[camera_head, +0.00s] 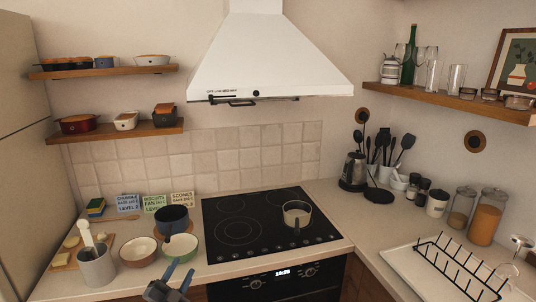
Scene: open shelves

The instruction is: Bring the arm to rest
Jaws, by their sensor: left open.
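My left gripper (178,278) shows at the bottom of the head view, left of centre. Its two grey-blue fingers point up and stand apart, with nothing visible between them. It is in front of the counter edge, below a green-rimmed bowl (181,248) in the picture. I cannot tell how far it is from the counter. Most of the left arm is out of view. My right gripper and right arm are not in view.
A black cooktop (240,232) with a small pot (297,214) is right of the gripper. Bowls, a dark blue pot (172,219) and a grey utensil holder (97,267) crowd the left counter. A dish rack (455,268) stands at right. Open shelves (115,133) hang above.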

